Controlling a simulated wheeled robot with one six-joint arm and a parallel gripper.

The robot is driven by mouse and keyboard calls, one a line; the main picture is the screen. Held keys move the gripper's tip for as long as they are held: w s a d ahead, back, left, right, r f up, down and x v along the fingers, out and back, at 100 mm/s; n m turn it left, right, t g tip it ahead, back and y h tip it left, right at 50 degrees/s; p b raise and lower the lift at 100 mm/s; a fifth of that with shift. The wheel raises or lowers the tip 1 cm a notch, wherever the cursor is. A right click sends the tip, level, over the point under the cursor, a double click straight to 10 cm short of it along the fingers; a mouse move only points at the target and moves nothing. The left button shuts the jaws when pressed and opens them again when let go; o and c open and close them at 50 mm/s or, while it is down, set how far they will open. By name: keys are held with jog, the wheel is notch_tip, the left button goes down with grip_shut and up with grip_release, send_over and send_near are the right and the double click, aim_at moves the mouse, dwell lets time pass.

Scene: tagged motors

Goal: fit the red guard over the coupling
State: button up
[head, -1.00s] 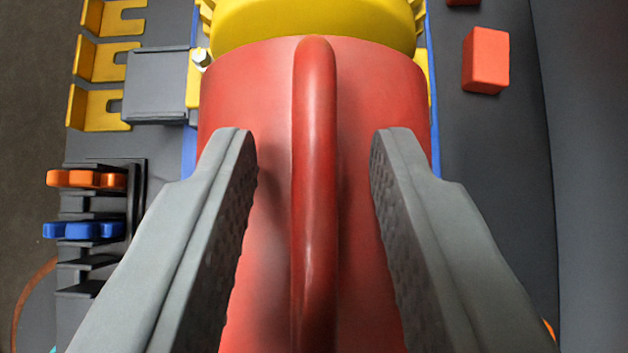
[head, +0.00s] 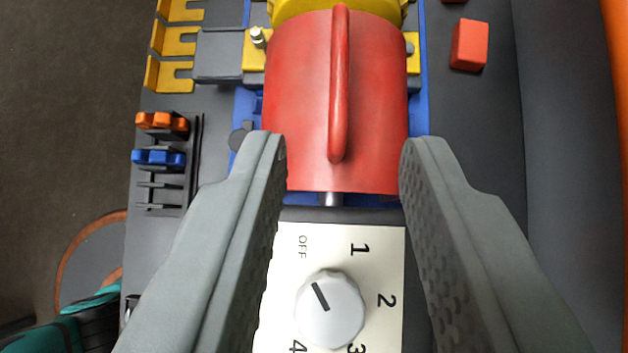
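The red guard (head: 300,100) is a curved cover with a raised ridge handle (head: 339,90) along its top. It sits over the shaft line, between the yellow motor (head: 290,8) at the top and the dial panel below. A short end of metal shaft (head: 331,199) shows below its lower edge. The coupling is hidden, presumably under the guard's cover. My gripper (head: 342,150) is open, its two grey fingers spread wide on either side of the guard's lower end, with nothing between the pads touching the handle.
A white panel (head: 385,250) with a dial knob (head: 331,308) lies below the guard. Yellow slotted brackets (head: 172,75), orange clips (head: 160,121) and blue clips (head: 158,158) are at left. A red block (head: 469,45) lies at right. A teal tool (head: 70,325) is at lower left.

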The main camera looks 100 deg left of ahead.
jog(key=shift+d+r, duration=0.1)
jog(key=shift+d, duration=0.05)
jog(key=s+d+f+m+t+h, duration=0.2)
jog(key=s+d+m+t+h, duration=0.1)
jog(key=s+d+m+t, duration=0.2)
jog(key=s+d+f+m+t+h, duration=0.3)
jog(key=s+d+m+t, duration=0.2)
jog(key=s+d, duration=0.5)
jog(key=s+d+f+m+t+h, duration=0.2)
jog(key=s+d+m+t, duration=0.4)
jog(key=s, duration=0.5)
jog(key=shift+s+d+f+h, duration=0.3)
jog(key=shift+d+h, duration=0.2)
jog(key=shift+d, duration=0.4)
